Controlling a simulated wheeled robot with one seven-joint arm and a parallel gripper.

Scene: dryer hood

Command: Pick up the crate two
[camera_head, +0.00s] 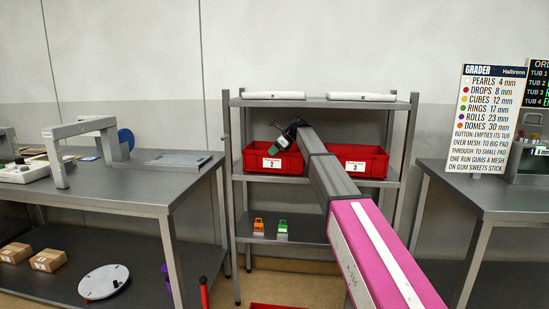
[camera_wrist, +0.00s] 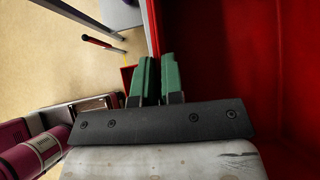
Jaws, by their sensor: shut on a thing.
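Crate two (camera_head: 251,167) is a red open crate with a white label marked 2. It stands on the middle shelf of the grey rack, at the left. My gripper (camera_head: 275,148) is at its front rim, coming from the right. In the wrist view the green fingers of my gripper (camera_wrist: 156,75) are shut on the wall of crate two (camera_wrist: 245,70), whose red inside fills the right of the picture. The crate looks level and at shelf height; whether it is clear of the shelf cannot be told. My arm hides its right end.
Crate three (camera_head: 375,168) stands close on the right on the same shelf. White trays (camera_head: 275,95) lie on the top shelf. Orange (camera_head: 258,226) and green (camera_head: 282,227) small items stand on the lower shelf. Tables flank the rack. A red crate (camera_head: 270,306) lies low in front.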

